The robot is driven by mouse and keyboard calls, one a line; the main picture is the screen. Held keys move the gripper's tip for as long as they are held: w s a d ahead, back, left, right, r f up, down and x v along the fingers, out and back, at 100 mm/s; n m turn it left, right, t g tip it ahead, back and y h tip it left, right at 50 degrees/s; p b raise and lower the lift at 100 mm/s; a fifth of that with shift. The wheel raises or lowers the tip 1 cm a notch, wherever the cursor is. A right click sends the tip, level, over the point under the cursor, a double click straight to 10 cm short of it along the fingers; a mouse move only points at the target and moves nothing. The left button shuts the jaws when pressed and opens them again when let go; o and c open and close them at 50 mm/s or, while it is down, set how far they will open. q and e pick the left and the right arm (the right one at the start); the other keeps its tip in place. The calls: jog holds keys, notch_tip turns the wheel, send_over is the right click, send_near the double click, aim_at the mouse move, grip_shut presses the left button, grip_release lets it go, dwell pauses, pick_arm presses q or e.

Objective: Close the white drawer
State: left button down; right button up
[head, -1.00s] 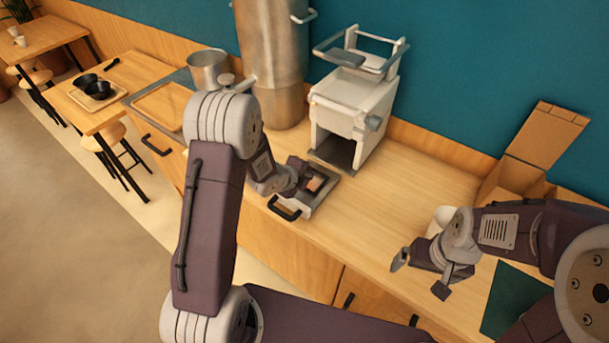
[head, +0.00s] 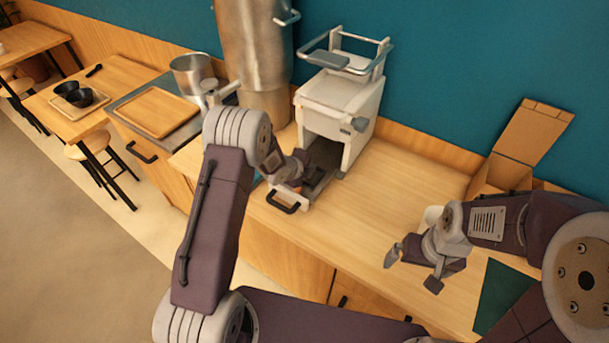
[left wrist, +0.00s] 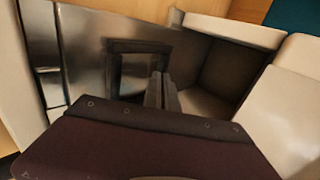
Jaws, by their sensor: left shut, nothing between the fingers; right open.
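The white machine (head: 340,105) stands on the counter against the teal wall, with a dark opening low in its front. The white drawer (head: 316,190) sticks out at the front of this opening, with its black handle (head: 284,202) facing the counter's front edge. My left gripper (head: 296,178) is over the drawer, between handle and machine, and partly hides the inside. My right gripper (head: 412,268) is open and empty above the counter at right.
A tall steel cylinder (head: 255,50) stands left of the machine. A steel pot (head: 192,72) and a wooden board (head: 158,111) are further left. An open cardboard box (head: 505,172) and a dark green mat (head: 503,292) are at right.

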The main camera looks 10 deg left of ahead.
aim_at(319, 163)
pick_arm(q)
jog(key=w, duration=0.1)
jog(key=w+d+p, duration=0.1)
jog(key=w, duration=0.1)
jog(key=w+d, duration=0.1)
jog(key=w, duration=0.1)
jog(key=shift+w+f+p, duration=0.1)
jog(key=shift+f+p, duration=0.05)
jog(key=shift+p, duration=0.15)
jog(key=shift+w+d+r+p, duration=0.1)
jog(key=shift+w+d+p, duration=0.05)
jog(key=shift+w+p, duration=0.35)
jog(key=shift+w+d+r+p, duration=0.1)
jog(key=shift+w+d+p, duration=0.05)
jog(key=shift+w+p, duration=0.25)
jog(key=shift+w+d+f, duration=0.15)
jog(key=shift+w+f, duration=0.15)
jog(key=shift+w, duration=0.1)
jog(key=shift+s+r, duration=0.1)
